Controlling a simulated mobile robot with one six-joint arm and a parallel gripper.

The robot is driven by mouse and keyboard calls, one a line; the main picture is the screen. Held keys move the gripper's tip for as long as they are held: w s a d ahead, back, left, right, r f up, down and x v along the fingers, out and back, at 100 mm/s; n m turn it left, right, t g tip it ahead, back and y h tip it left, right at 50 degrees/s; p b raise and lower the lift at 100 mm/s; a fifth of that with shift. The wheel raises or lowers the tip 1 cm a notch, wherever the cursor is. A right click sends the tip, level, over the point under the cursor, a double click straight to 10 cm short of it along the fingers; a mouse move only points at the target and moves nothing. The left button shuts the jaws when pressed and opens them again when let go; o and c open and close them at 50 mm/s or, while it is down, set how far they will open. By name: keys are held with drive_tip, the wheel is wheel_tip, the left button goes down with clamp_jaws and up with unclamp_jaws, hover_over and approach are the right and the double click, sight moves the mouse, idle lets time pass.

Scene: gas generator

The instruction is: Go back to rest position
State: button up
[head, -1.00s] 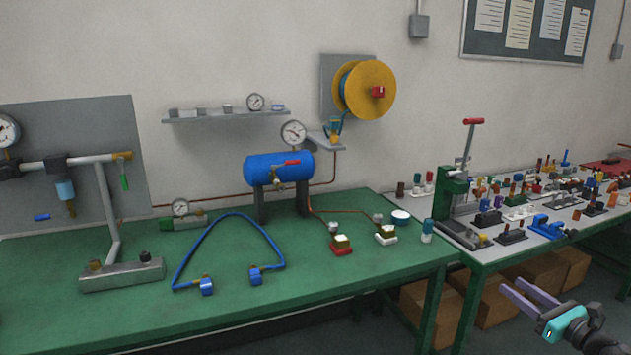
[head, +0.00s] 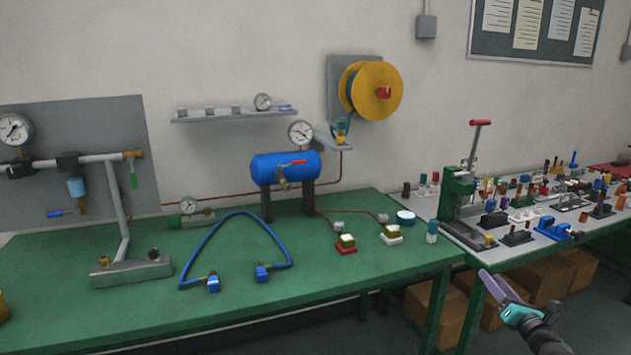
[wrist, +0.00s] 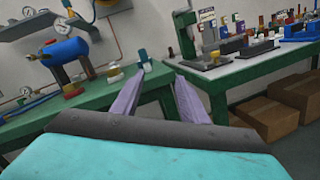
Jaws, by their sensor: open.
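My gripper (head: 494,287) is at the lower right in the head view, in front of the gap between the green workbench (head: 330,275) and the side table (head: 540,245). Its two purple fingers are apart with nothing between them. In the wrist view, the fingers (wrist: 151,105) point forward at the edges of the two tables. The gripper touches nothing that I can see.
On the green bench are a blue tank (head: 285,168), a blue hose (head: 233,213) and two small valve blocks, one red-based (head: 346,244), one white-based (head: 391,235). A green press (head: 457,200) and many small parts crowd the side table. Cardboard boxes (head: 535,285) sit beneath it.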

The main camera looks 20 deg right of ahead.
drive_tip(key=w+a+f+m+g+h, duration=0.25)
drive_tip(key=w+a+f+m, duration=0.2)
drive_tip(key=f+m, duration=0.3)
drive_tip(key=w+a+f+m+g+h, duration=0.2)
drive_tip(key=w+a+f+m+g, duration=0.1)
drive_tip(key=w+f+m, duration=0.4)
drive_tip(key=s+a+f+m+g+y+p, duration=0.1)
drive_tip(key=s+a+f+m+g+y, duration=0.2)
drive_tip(key=a+f, duration=0.95)
drive_tip(key=s+a+f+m+g+y+p, duration=0.1)
drive_tip(key=s+a+f+m+g, duration=0.35)
drive_tip(key=a+f, duration=0.85)
drive_tip(key=s+a+f+m+g+y, duration=0.1)
drive_tip(key=s+a+f+m+g, duration=0.1)
drive_tip(key=s+a, duration=0.6)
drive_tip(key=s+a+f+m+g+y, duration=0.2)
drive_tip(key=s+a+f+g, duration=0.2)
drive_tip(key=s+a, duration=0.4)
drive_tip(key=s+a+f+m+g+y, duration=0.2)
drive_tip(key=s+a+g, duration=0.3)
drive_tip(key=s+a, duration=0.3)
drive_tip(key=shift+s+a+f+p, duration=0.2)
drive_tip(key=shift+a+f+p, duration=0.2)
drive_tip(key=shift+a+f, duration=0.3)
